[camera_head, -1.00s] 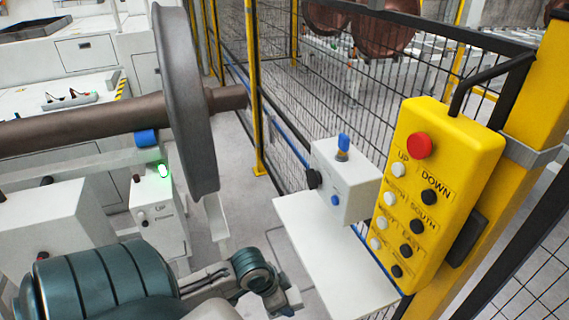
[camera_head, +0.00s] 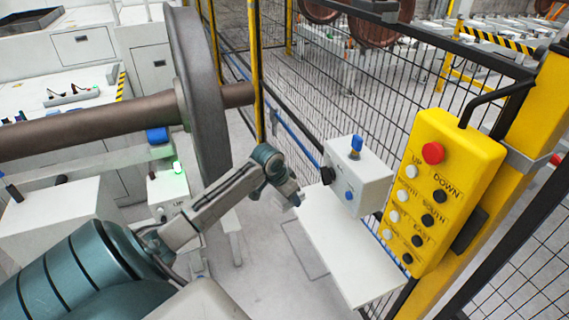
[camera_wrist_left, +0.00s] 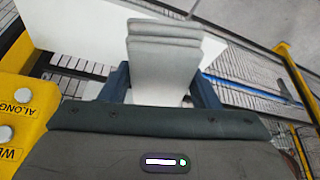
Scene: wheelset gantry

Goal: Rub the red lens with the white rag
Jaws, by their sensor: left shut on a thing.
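In the left wrist view, my left gripper (camera_wrist_left: 163,88) has its two dark blue fingers on either side of a folded pale grey-white rag (camera_wrist_left: 164,58). The gripper is shut on the rag, whose layered end sticks out past the fingers. In the head view, my left gripper (camera_head: 296,199) is at the end of the arm, above the left edge of a white shelf and left of a white box. The rag cannot be made out there. I cannot make out a red lens for certain. My right gripper is not in view.
The white box (camera_head: 365,187) has a blue-topped part and a black knob. The white shelf (camera_head: 345,262) is bare. A yellow pendant (camera_head: 446,185) with a red button (camera_head: 433,153) hangs on a yellow post. A mesh fence (camera_head: 330,95) stands behind; a large wheel (camera_head: 199,90) is left.

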